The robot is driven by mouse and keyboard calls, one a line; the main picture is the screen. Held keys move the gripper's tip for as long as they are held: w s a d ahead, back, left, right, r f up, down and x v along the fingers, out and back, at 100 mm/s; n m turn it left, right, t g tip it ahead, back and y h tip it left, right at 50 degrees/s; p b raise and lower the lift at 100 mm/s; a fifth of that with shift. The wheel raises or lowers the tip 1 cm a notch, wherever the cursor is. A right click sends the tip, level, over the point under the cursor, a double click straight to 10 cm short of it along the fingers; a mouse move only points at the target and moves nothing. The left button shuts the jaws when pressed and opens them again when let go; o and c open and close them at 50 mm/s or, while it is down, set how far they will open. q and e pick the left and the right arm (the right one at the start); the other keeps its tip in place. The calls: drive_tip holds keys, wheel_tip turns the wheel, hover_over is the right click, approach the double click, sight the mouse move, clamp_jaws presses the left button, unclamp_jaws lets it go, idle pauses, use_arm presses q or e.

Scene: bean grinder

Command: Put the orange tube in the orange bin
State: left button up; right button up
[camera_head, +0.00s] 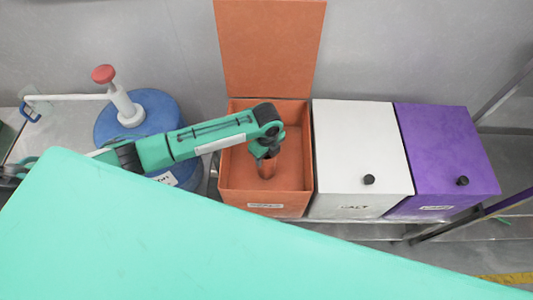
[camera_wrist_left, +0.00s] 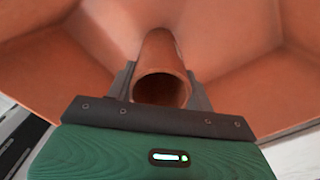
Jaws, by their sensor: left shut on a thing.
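The orange bin (camera_head: 228,181) stands with its lid (camera_head: 270,45) raised against the wall. My left arm reaches in from the left, and its gripper (camera_head: 267,158) is over the open bin, pointing down. The left gripper is shut on the orange tube (camera_head: 267,170). In the left wrist view the tube (camera_wrist_left: 162,88) sits between the two dark fingers (camera_wrist_left: 162,85), with its open round end facing the camera. The orange bin walls (camera_wrist_left: 245,95) surround it there. I cannot tell whether the tube touches the bin floor. My right gripper is not in view.
A white bin (camera_head: 360,145) and a purple bin (camera_head: 445,150), both with closed lids and black knobs, stand right of the orange bin. A blue round container (camera_head: 150,110) and a white-handled device with a red knob (camera_head: 104,74) are at left.

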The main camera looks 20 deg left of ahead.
use_arm(q)
drive_tip(key=shift+f, duration=0.35)
drive_tip(key=o, duration=1.3)
drive_tip(key=shift+o, duration=0.2)
wheel_tip(320, 180, up, 12)
drive_tip(key=b, duration=0.1)
drive_tip(key=shift+r, duration=0.2)
